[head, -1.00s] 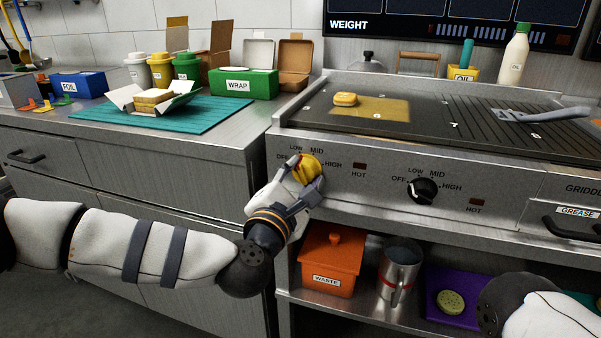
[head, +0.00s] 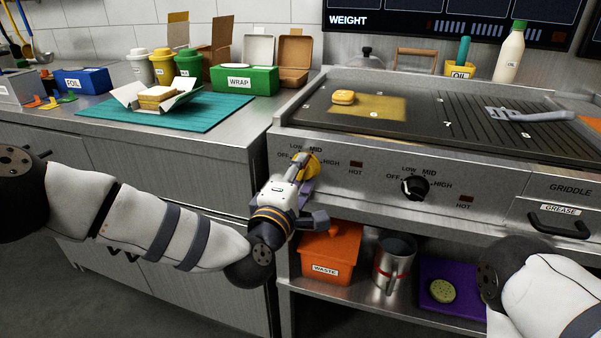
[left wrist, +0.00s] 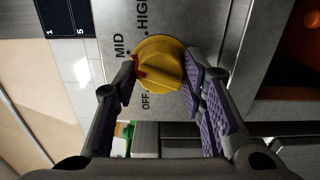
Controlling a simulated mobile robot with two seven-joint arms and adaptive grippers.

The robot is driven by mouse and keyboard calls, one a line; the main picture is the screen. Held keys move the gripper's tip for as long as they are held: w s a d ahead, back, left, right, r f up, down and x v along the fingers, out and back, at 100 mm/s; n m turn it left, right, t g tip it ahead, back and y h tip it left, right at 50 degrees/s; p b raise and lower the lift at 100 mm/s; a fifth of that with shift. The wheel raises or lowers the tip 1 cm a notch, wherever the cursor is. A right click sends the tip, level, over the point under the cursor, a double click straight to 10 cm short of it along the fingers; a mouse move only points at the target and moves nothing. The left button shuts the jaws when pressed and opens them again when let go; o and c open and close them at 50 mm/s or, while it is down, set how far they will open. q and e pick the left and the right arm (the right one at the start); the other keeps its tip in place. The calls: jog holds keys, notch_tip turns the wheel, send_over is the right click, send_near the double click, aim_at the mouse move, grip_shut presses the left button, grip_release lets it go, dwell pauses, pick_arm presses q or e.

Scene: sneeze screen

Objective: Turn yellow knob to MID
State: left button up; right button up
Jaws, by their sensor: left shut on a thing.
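The yellow knob (head: 313,165) is on the griddle's front panel, at the left control. It also shows in the left wrist view (left wrist: 160,62), with a red pointer mark on its rim. The pointer faces the side where MID is printed, away from HIGH; LOW is hidden there behind a finger, so its exact alignment is hard to tell. My left gripper (left wrist: 163,72) has its purple-padded fingers on either side of the knob and is shut on it. In the head view the left gripper (head: 300,174) partly covers the knob. My right gripper is out of view; only its arm shows.
A second, black knob (head: 416,188) sits to the right on the panel. An orange waste bin (head: 331,250) and a metal jug (head: 394,265) stand on the shelf below. The grease drawer handle (head: 560,226) sticks out at right.

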pick_arm(q)
jog(key=shift+f, duration=0.1)
dwell(0.3)
jog(key=o, duration=1.2)
jog(key=shift+s, duration=0.1)
jog(key=v, duration=1.2)
